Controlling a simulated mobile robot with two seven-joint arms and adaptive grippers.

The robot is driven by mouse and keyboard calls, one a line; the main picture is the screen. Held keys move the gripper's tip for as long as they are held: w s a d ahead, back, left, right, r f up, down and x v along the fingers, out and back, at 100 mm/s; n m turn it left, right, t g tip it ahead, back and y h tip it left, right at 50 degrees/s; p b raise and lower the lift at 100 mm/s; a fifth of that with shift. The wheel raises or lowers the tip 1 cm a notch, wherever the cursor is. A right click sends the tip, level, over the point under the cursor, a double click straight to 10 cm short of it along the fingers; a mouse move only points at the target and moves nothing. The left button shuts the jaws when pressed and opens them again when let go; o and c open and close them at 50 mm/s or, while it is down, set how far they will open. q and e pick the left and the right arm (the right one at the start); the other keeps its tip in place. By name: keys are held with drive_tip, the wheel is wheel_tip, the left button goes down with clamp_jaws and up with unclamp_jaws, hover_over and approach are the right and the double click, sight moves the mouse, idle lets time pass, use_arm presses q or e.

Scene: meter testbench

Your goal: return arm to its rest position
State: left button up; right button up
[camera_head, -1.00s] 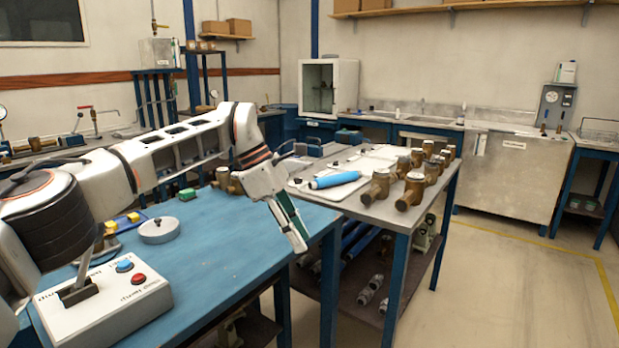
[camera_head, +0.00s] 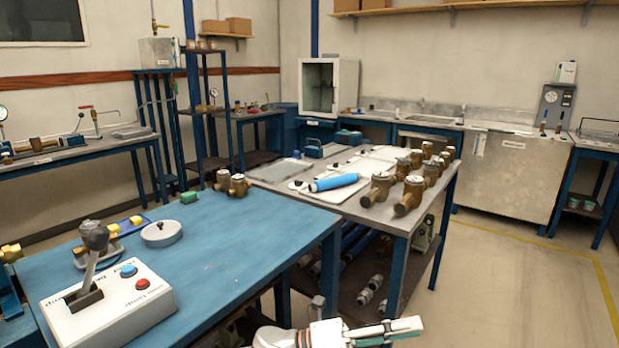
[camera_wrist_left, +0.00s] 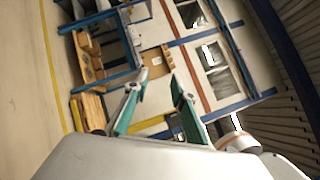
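My left gripper (camera_head: 390,332) shows at the bottom edge of the head view, low in front of the tables and over the floor side. Most of its arm is cut off by the frame edge. In the left wrist view the two green-padded fingers of the left gripper (camera_wrist_left: 154,88) stand apart with nothing between them, so it is open and empty. My right gripper and arm do not show.
The blue table (camera_head: 235,240) carries a joystick box (camera_head: 110,305), a round grey dish (camera_head: 161,232) and brass meters (camera_head: 238,185). The grey table (camera_head: 385,212) holds more brass meters and a blue cylinder (camera_head: 334,182). Open floor (camera_head: 510,290) lies at the right.

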use_arm(q)
drive_tip(key=s+a+f+n+t+y+p, duration=0.1)
drive_tip(key=a+f+n+t+y, duration=0.65)
drive_tip(key=n, duration=0.65)
drive_tip(key=s+a+f+n+t+y+p, duration=0.1)
drive_tip(key=a+f+n+t+y, duration=0.3)
drive_tip(key=a+f+n+t, duration=0.7)
drive_tip(key=s+a+f+n+g+y, duration=0.3)
drive_tip(key=s+a+f+n, duration=0.3)
drive_tip(key=s+a, duration=0.2)
drive_tip(key=s+a+f+n+g+y+p, duration=0.1)
drive_tip(key=s+a+f+n+g+y, duration=0.2)
drive_tip(key=s+a, duration=0.6)
wheel_tip(320, 180, down, 3)
drive_tip(key=a+n+g, duration=0.2)
drive_tip(key=n, duration=0.1)
drive_tip(key=shift+s, duration=0.25)
drive_tip(key=shift+a, duration=0.1)
